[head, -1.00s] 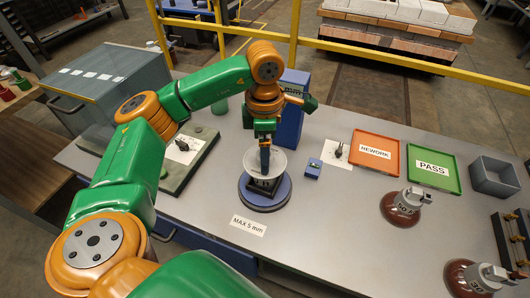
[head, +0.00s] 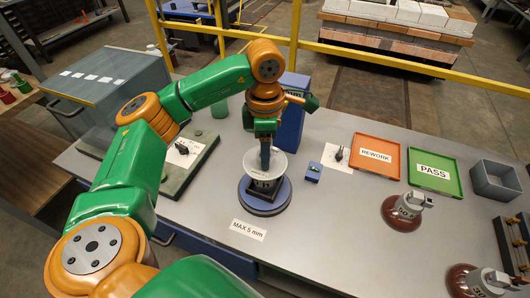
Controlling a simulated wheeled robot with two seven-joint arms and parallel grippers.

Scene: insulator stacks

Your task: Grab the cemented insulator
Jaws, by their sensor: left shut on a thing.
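A white disc-shaped insulator (head: 283,163) is over a round blue stand (head: 247,205) with a dark block on top, in the middle of the bench. My left gripper (head: 265,158) points straight down into the middle of the white disc and is shut on the insulator. The fingertips and the gripped part are mostly hidden by the gripper itself. I cannot tell whether the insulator touches the stand. My right gripper is not in view.
An orange REWORK tray (head: 375,171) and a green PASS tray (head: 434,184) lie to the right, beside a grey bin (head: 497,190). Brown insulators (head: 402,213) stand at the right front. A blue box (head: 291,125) stands behind my gripper. The bench front centre is mostly clear.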

